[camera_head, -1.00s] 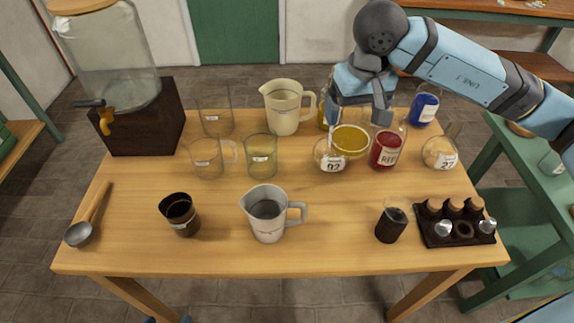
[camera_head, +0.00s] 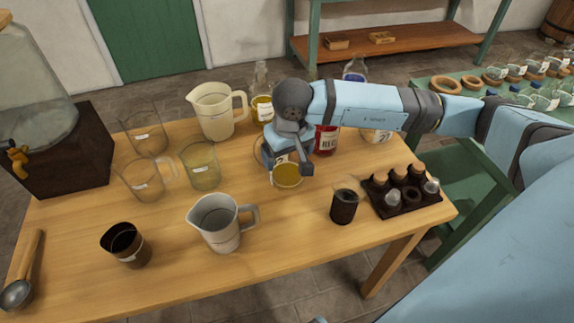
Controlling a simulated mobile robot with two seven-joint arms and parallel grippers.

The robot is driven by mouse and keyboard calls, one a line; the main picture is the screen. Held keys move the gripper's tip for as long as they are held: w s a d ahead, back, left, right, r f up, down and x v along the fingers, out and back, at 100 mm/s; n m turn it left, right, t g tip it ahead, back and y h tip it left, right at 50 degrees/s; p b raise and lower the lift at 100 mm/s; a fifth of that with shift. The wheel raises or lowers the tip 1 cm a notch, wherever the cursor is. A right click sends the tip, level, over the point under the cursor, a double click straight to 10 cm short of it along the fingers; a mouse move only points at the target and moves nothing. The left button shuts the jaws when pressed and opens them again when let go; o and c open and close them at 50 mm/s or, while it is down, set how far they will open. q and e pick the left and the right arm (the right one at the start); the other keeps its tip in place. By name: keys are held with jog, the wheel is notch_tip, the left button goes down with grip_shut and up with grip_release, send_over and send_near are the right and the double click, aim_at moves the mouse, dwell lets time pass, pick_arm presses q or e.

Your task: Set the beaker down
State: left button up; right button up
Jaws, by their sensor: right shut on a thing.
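My right gripper (camera_head: 289,167) reaches in from the right over the table (camera_head: 290,240), pointing down. It is shut on a glass beaker (camera_head: 287,178) with yellow contents. The beaker looks upright, behind and right of the grey jug. I cannot tell whether its base touches the tabletop. The gripper hides the beaker's upper part. My left gripper is out of view.
The grey jug (camera_head: 221,224) and a dark cup (camera_head: 344,206) stand in front. Behind are a red jar (camera_head: 326,139) and a cream pitcher (camera_head: 216,111). Empty glassware (camera_head: 200,166) stands left. A dark rack (camera_head: 405,197) is right.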

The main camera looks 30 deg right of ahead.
jog(key=shift+f, duration=2.15)
jog(key=shift+f+b, duration=0.25)
jog(key=shift+b, duration=0.05)
jog(key=o, duration=0.7)
jog(key=shift+o, duration=0.2)
jog(key=shift+r, duration=0.1)
jog(key=shift+r, duration=0.1)
